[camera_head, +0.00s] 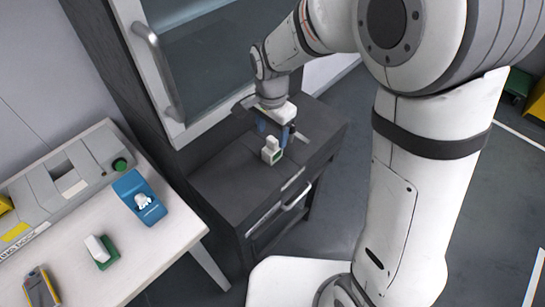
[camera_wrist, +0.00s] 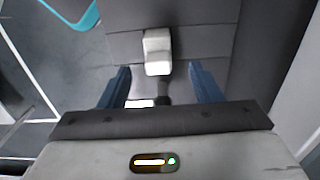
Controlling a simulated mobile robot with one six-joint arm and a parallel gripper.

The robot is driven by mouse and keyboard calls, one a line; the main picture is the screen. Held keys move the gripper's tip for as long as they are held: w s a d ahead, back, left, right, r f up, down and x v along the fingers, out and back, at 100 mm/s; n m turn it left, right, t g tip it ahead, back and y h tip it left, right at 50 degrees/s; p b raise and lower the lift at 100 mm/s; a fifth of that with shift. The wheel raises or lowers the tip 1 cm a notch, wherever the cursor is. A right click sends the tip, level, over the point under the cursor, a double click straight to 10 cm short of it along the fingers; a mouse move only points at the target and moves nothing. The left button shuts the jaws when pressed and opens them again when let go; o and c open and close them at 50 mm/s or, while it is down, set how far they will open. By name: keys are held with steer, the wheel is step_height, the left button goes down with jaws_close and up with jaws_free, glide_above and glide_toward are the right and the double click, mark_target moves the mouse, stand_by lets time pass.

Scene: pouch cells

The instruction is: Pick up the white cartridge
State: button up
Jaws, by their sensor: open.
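My gripper (camera_head: 275,131) points down over the cabinet, right above the cartridge. In the wrist view my gripper (camera_wrist: 159,72) is open, with clear gaps between the cartridge and both fingers. Nothing is held.
The dark cabinet (camera_head: 232,183) has drawer handles in front and a glazed door with a handle (camera_head: 158,70) behind. The white table (camera_head: 165,240) at left bears a blue device (camera_head: 138,196), a white block on a green base (camera_head: 101,250), and a grey station (camera_head: 62,182).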

mark_target(272, 138)
step_height(272, 138, down, 5)
steer(key=shift+f, duration=0.1)
steer(key=shift+c, duration=0.4)
jaws_close()
stand_by(0.4)
